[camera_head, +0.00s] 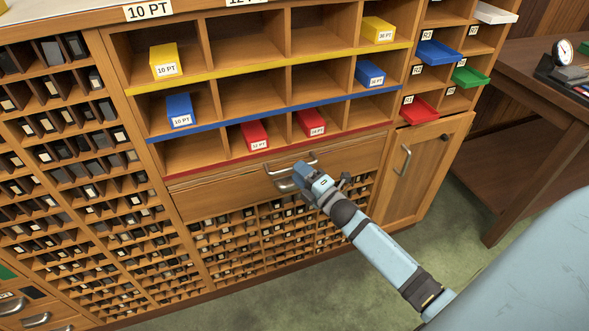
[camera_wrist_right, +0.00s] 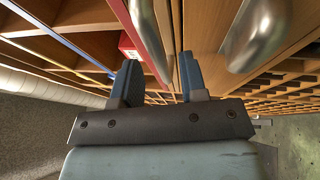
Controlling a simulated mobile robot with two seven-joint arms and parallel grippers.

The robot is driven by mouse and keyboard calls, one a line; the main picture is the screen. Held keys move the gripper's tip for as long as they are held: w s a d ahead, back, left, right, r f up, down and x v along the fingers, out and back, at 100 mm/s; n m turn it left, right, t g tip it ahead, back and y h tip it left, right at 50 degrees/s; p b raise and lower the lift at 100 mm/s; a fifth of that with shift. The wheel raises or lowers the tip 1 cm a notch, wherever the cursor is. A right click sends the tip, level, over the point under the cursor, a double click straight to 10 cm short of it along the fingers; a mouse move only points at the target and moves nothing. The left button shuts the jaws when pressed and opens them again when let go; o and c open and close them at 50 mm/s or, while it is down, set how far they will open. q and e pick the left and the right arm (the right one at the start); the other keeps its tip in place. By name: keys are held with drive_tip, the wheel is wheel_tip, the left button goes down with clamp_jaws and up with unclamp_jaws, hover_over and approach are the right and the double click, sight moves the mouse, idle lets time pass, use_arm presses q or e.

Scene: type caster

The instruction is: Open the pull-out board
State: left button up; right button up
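The pull-out board (camera_head: 225,176) is part of the wooden front just under the red strip of the cabinet; it looks closed. A metal bar handle (camera_head: 281,170) is on this front, and a second metal pull (camera_head: 286,186) shows just below it. My right gripper (camera_head: 299,172) is at these handles and partly hides them. In the right wrist view my right gripper (camera_wrist_right: 160,76) has its blue fingers apart, with one metal handle (camera_wrist_right: 150,40) showing between them. Contact cannot be told. Another metal handle (camera_wrist_right: 248,35) is to the right. My left gripper is not in view.
Open shelves above hold yellow, blue and red boxes, such as a red box (camera_head: 311,122). A cabinet door (camera_head: 414,175) with a handle is to the right. Small type compartments (camera_head: 225,240) are below and left. A wooden table (camera_head: 550,110) stands at right; green floor lies in front.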

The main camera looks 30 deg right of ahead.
drive_tip(key=shift+x, duration=1.25)
clamp_jaws()
